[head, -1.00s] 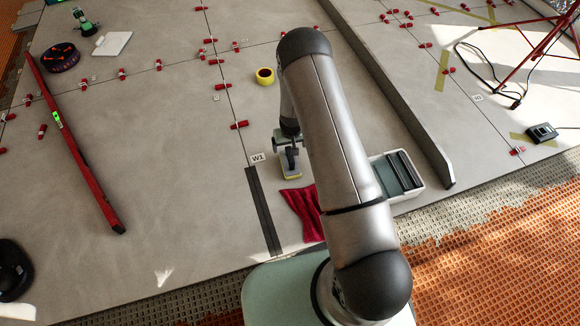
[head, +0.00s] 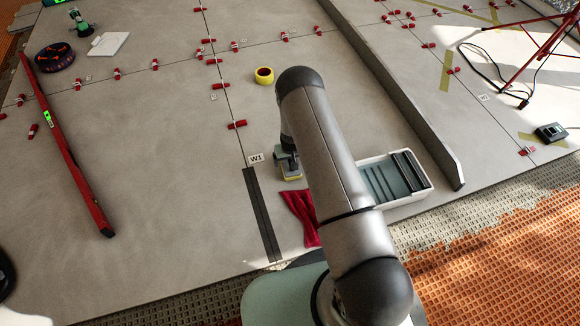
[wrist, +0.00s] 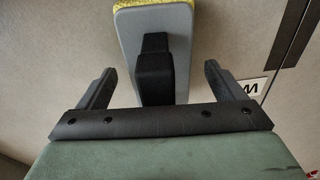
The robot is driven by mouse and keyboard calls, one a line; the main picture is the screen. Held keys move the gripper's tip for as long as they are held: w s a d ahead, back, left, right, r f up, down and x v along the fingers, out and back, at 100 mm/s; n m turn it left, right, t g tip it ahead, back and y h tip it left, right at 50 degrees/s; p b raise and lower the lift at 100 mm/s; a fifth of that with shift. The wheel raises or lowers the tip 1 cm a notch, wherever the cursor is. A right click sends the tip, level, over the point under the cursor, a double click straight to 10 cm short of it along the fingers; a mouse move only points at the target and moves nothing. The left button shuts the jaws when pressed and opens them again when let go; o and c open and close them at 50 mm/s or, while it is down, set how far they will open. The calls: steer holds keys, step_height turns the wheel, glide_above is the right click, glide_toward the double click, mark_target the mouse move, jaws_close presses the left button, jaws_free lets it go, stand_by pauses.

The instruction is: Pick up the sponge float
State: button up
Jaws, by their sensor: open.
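The sponge float (wrist: 182,35) has a grey plate, a yellow sponge edge and a black handle (wrist: 153,68). In the wrist view it lies beyond my gripper (wrist: 155,85), whose two dark fingers are apart. The handle sits between the fingers, and I see a gap on each side. In the head view the float (head: 292,177) shows as a small yellow edge below my gripper (head: 287,160), partly hidden by my arm. I cannot tell the exact height of the fingers over the float.
A red cloth (head: 300,215) and a white tray with a ribbed insert (head: 408,198) lie close by. A dark strip (head: 262,215) and the W1 label (head: 256,159) are to the left.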

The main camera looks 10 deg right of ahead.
steer(key=c, duration=1.2)
steer(key=shift+r, duration=0.1)
